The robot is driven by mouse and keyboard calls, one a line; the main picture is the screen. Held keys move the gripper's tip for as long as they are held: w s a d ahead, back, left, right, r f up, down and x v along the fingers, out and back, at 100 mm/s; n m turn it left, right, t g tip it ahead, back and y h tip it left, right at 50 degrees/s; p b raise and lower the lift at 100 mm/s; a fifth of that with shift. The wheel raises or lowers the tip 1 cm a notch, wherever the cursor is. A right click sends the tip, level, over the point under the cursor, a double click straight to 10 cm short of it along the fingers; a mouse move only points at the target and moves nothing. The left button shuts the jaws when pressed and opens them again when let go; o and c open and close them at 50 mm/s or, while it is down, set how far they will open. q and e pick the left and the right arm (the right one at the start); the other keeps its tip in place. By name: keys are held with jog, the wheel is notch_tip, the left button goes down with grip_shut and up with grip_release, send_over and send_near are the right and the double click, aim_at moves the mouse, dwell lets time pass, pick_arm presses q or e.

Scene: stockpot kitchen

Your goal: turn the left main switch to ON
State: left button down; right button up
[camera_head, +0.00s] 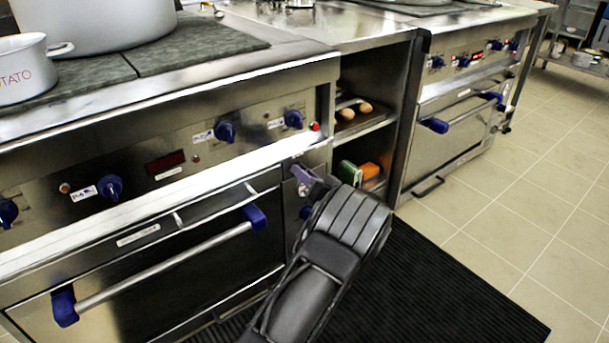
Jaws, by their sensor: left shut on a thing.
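The left main switch (303,174) is a purple-grey handle on the narrow metal panel at the right end of the left stove. My left gripper (318,187) reaches up from the bottom middle and is shut on the switch. The fingers and the dark wrist cover part of it, so its ON/OFF marking and exact angle cannot be read. A second blue knob (305,212) shows just below, partly behind my gripper. My right gripper is not in view.
The oven handle (165,267) with blue ends juts out left of my arm. Blue stove knobs (225,132) line the front above. An open shelf (362,122) holds food and green and orange items. A second stove (460,100) stands right. Tiled floor (520,200) is clear.

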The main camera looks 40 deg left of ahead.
pick_arm(q)
jog(key=shift+w+m+g+p, duration=0.1)
jog(key=shift+m+g+p, duration=0.4)
jog(key=shift+m+p, duration=3.55)
jog(key=m+b, duration=0.4)
jog(key=shift+m, duration=0.25)
jog(key=c, duration=1)
grip_release()
jog(key=p+v, duration=0.1)
jog(key=v, duration=0.7)
jog(key=shift+p, duration=0.3)
